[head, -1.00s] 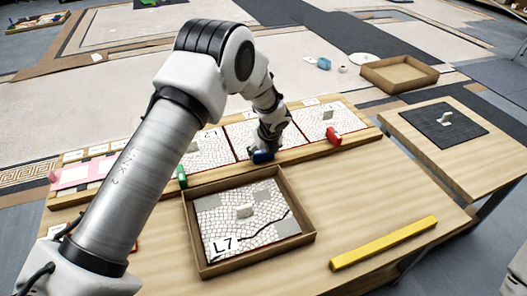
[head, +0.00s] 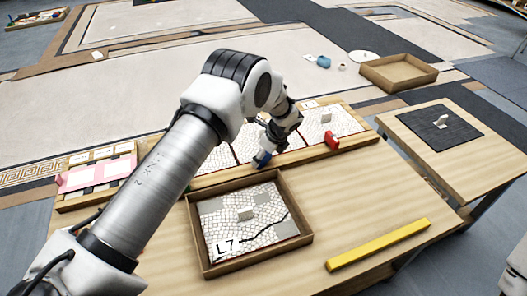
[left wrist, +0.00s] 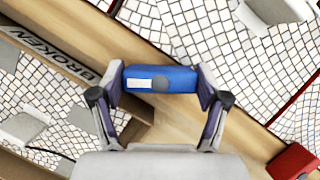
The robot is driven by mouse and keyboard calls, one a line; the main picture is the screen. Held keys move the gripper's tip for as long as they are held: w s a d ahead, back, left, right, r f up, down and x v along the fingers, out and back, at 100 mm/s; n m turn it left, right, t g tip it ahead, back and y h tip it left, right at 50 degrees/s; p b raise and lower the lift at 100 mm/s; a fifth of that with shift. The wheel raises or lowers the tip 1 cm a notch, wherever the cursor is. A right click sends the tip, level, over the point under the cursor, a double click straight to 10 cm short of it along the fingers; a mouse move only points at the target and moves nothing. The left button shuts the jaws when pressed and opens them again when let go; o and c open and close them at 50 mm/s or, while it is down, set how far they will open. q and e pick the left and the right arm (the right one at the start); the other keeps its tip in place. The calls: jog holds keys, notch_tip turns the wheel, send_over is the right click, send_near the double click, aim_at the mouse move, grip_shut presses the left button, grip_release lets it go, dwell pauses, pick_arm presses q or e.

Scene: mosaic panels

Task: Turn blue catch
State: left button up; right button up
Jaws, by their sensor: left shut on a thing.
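The blue catch (head: 261,159) sits on the front wooden rail of the mosaic rack. It also shows in the left wrist view (left wrist: 176,78) as a blue block with a white stripe and a round grey spot. My left gripper (left wrist: 160,88) is shut on the catch, one finger at each end. In the head view my left gripper (head: 266,150) reaches down to it from above, and the catch looks tilted against the rail. My right gripper is not in view.
A red catch (head: 332,140) sits on the rail to the right. A brown tray (head: 205,262) holding a mosaic panel marked L7 stands in front of the rack. A yellow bar (head: 378,244) lies on the table at right. An empty box (head: 398,82) stands behind.

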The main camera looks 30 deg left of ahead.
pick_arm(q)
jog(key=shift+n+g, duration=0.3)
jog(key=shift+n, duration=0.6)
jog(key=n+g, duration=0.1)
jog(key=n, duration=0.1)
jog(key=shift+f+n+b, duration=0.15)
jog(key=shift+n+b, duration=0.15)
jog(key=shift+n, duration=0.1)
jog(key=n+g+b, duration=0.1)
jog(key=n, duration=0.2)
jog(key=shift+f+n+h+b, duration=0.1)
jog(key=shift+n+h+b, duration=0.2)
jog(key=shift+b, duration=0.05)
jog(key=shift+n+g+h+b, duration=0.5)
jog(key=shift+n+b, duration=0.4)
jog(key=shift+n, duration=0.7)
jog(key=shift+g, duration=0.3)
jog(key=shift+r, duration=0.2)
jog(key=o, duration=1.2)
jog(key=shift+c, duration=0.2)
jog(key=shift+r, duration=0.1)
